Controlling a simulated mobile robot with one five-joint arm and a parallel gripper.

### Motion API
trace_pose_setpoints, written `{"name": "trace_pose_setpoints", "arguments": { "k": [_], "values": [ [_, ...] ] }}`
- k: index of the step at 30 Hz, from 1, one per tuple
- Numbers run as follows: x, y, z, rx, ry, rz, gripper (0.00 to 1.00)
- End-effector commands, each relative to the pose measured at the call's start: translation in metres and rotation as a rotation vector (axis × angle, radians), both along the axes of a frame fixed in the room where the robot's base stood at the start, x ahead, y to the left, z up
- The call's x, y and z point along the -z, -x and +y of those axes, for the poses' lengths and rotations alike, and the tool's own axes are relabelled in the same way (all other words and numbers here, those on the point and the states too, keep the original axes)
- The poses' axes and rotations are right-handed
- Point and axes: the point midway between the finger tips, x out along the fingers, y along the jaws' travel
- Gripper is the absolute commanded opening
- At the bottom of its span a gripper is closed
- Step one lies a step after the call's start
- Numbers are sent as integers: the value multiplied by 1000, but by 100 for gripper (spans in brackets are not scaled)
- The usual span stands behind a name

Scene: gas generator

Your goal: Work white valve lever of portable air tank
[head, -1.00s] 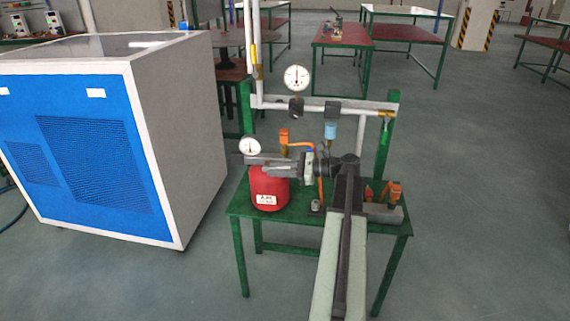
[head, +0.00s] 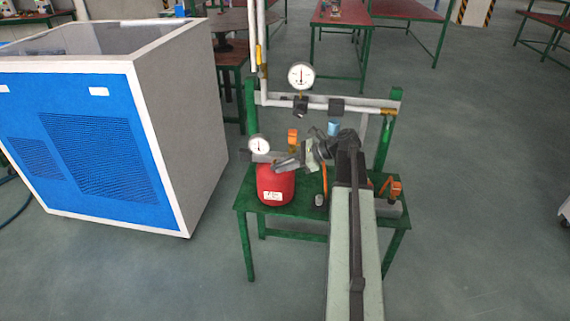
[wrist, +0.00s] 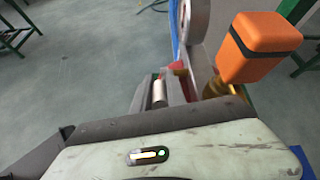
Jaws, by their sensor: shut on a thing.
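The portable air tank (head: 276,188) is a red cylinder standing on the left part of the green table, with a round white gauge (head: 259,146) at its top. My gripper (head: 278,166) reaches in from the right, slanting down to the tank's top. In the wrist view my gripper (wrist: 162,92) is shut on a small pale cylindrical piece, which looks like the white valve lever (wrist: 158,91). Something red shows just beyond it. In the head view my gripper hides the lever, so its angle cannot be told there.
An orange block (wrist: 258,46) stands close to the right of my gripper in the wrist view. A pipe frame with a larger gauge (head: 301,76) rises behind the green table (head: 300,209). A blue and white cabinet (head: 100,150) stands to the left. Floor at right is open.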

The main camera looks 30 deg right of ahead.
Motion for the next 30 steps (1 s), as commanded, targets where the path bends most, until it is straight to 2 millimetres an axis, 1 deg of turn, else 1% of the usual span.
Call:
{"name": "trace_pose_setpoints", "arguments": {
  "k": [5, 6, 7, 8, 17, 20, 24, 30],
  "values": [
    [1, -2, 4, -5, 3, 2, 0],
    [1, -2, 4, -7, 4, 2, 28],
    [1, -2, 5, -8, 3, 2, 37],
    [1, -2, 6, -9, 3, 2, 38],
    [-1, -3, 7, -12, 1, 1, 38],
    [-9, 3, -1, -10, 0, 1, 38],
    [-26, 19, -20, -9, 1, 1, 38],
    [-39, 37, -40, -10, 1, 1, 38]
  ]
}}
